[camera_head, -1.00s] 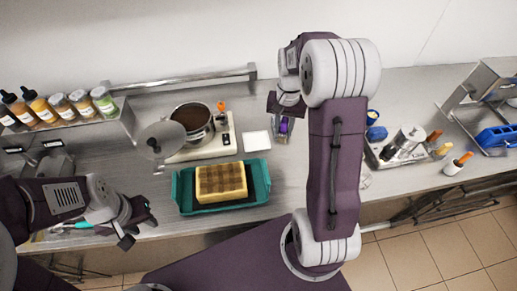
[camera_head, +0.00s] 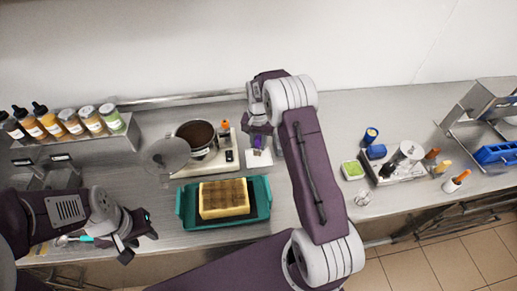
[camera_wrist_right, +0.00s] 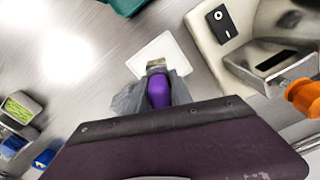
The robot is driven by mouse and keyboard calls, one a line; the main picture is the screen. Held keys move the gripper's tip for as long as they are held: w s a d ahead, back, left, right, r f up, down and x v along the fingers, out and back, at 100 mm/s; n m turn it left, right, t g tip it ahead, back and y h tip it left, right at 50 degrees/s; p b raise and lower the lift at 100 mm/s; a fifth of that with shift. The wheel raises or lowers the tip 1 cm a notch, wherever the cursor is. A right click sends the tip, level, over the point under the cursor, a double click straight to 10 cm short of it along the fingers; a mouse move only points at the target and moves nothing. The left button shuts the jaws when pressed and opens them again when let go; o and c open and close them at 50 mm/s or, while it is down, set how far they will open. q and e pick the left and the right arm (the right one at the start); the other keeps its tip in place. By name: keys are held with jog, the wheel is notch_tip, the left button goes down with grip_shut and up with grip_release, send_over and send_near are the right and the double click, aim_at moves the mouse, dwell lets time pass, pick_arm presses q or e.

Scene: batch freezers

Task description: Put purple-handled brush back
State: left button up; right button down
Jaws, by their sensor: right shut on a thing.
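The purple-handled brush (camera_wrist_right: 158,90) is held in my right gripper (camera_wrist_right: 153,94), between its two grey fingers. Its metal ferrule points at a white square pad (camera_wrist_right: 165,53) on the counter. In the head view the purple handle (camera_head: 258,143) shows below my right wrist, over the back part of the pad (camera_head: 259,160). I cannot tell whether the brush touches the pad. The bristles are not clearly visible. My left gripper (camera_head: 138,240) is open and empty, at the front left of the counter.
A teal tray (camera_head: 183,209) with a yellow cake (camera_head: 224,198) lies in front of the pad. Counter right of my right arm is partly clear.

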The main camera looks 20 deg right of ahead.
aim_at(258, 150)
notch_tip(258, 150, down, 4)
jog(key=shift+r+p, duration=0.2)
jog(key=shift+p, duration=0.4)
jog(key=shift+f, duration=0.25)
jog(key=shift+f, duration=0.1)
jog(key=c, duration=1.1)
grip_release()
jog(key=shift+c, duration=0.2)
